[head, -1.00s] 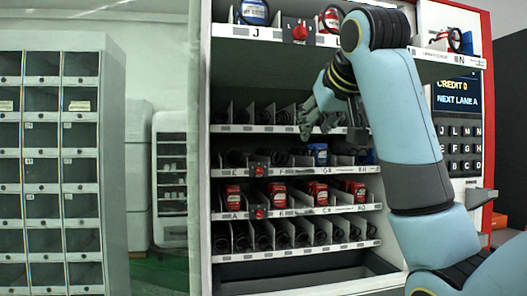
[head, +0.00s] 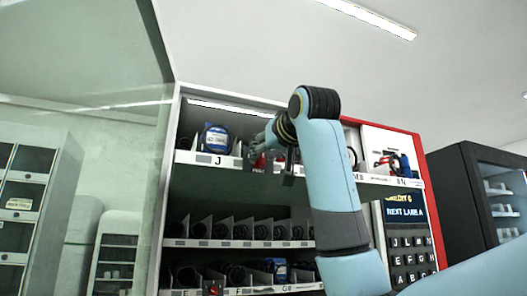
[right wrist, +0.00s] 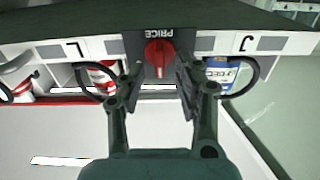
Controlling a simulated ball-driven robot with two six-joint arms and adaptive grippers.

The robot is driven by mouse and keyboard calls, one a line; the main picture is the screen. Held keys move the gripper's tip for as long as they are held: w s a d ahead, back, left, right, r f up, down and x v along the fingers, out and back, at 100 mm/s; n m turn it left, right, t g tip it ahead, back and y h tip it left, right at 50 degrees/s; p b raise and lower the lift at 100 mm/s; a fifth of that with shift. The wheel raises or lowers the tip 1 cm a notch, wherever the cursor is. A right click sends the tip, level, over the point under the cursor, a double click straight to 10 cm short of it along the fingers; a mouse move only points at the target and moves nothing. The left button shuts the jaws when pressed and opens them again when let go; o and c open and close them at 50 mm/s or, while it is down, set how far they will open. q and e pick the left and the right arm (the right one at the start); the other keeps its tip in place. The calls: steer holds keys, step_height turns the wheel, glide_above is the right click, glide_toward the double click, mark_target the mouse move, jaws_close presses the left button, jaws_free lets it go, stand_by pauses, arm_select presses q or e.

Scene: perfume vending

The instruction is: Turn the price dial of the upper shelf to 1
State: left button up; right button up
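The red price dial (right wrist: 159,55) of the upper shelf sits on a dark plate marked PRICE, between the J and L labels, in the upside-down right wrist view. In the head view, red of the dial (head: 262,161) shows beside my right gripper and is partly covered. My right gripper (right wrist: 159,78) is open, with one finger towards each side of the dial. The number the dial is set to is not readable. My left gripper is not in view.
The upper shelf (head: 200,160) holds a blue bottle (head: 217,139) in lane J. A red and white item (right wrist: 102,75) stands in the lane by L. A lower shelf (head: 240,243) with coils lies beneath. The keypad panel (head: 406,245) is at the right.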

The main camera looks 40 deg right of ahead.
steer(key=shift+w+d, duration=0.1)
steer(key=shift+w, duration=0.4)
steer(key=shift+c, duration=0.3)
jaws_close()
steer(key=shift+a+f+n+p, duration=0.1)
steer(key=shift+a+n+p, duration=0.1)
steer(key=shift+n+p, duration=1.85)
steer(key=shift+a+f+n+p, duration=0.1)
steer(key=shift+a+n+p, duration=0.05)
steer(key=shift+n+p, duration=1.9)
steer(key=shift+a+f+n+p, duration=0.1)
steer(key=shift+a+n+p, duration=0.1)
steer(key=shift+n+p, duration=1.85)
